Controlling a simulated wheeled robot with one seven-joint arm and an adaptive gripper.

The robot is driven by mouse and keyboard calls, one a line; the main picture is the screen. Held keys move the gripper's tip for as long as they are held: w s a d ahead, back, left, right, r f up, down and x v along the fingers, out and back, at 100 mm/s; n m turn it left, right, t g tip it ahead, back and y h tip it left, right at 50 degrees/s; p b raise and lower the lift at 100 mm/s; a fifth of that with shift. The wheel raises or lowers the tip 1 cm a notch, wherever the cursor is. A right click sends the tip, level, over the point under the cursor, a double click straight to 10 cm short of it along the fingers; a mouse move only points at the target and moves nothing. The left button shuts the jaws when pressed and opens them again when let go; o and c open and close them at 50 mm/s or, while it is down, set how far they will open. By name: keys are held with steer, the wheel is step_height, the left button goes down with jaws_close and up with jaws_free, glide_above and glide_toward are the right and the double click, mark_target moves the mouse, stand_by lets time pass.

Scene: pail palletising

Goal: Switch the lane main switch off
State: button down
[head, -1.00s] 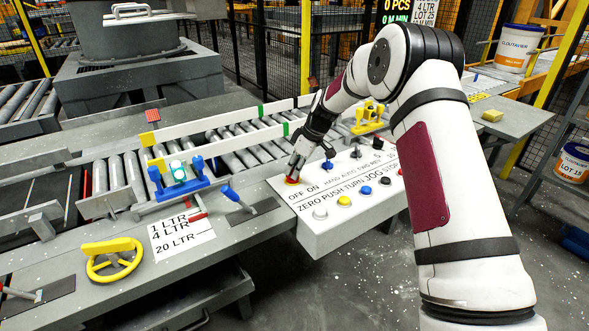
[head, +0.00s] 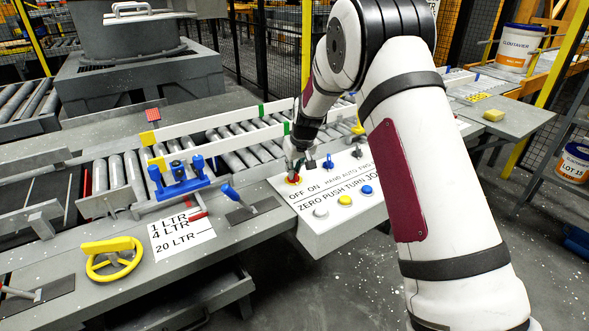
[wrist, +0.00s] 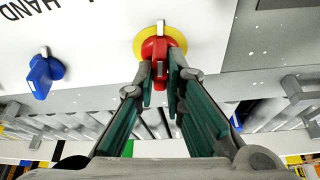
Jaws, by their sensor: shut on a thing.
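The lane main switch (wrist: 151,43) is a red rotary knob on a yellow round plate, at the end of the white control panel (head: 318,229) marked OFF and ON. In the head view the switch (head: 292,180) is mostly covered by my gripper (head: 290,160). In the wrist view my gripper (wrist: 161,80) has its fingertips on either side of the red handle, shut on it. A small pale pointer shows at the knob's top. Which label the knob points to cannot be told.
A blue selector knob (wrist: 43,74) sits beside the main switch, with white, yellow and blue buttons in front. A roller conveyor (head: 230,145) with white rails runs behind the panel. A yellow handwheel (head: 112,258) and a blue lever (head: 232,193) are to the left.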

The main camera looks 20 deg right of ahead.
steer(key=m+h, duration=0.1)
steer(key=m, duration=0.4)
steer(key=shift+a+h, duration=0.15)
steer(key=shift+h, duration=0.25)
stand_by(0.3)
steer(key=c, duration=1.7)
jaws_free()
steer(key=shift+o, duration=0.2)
steer(key=v, duration=1.2)
steer(key=shift+a, duration=0.1)
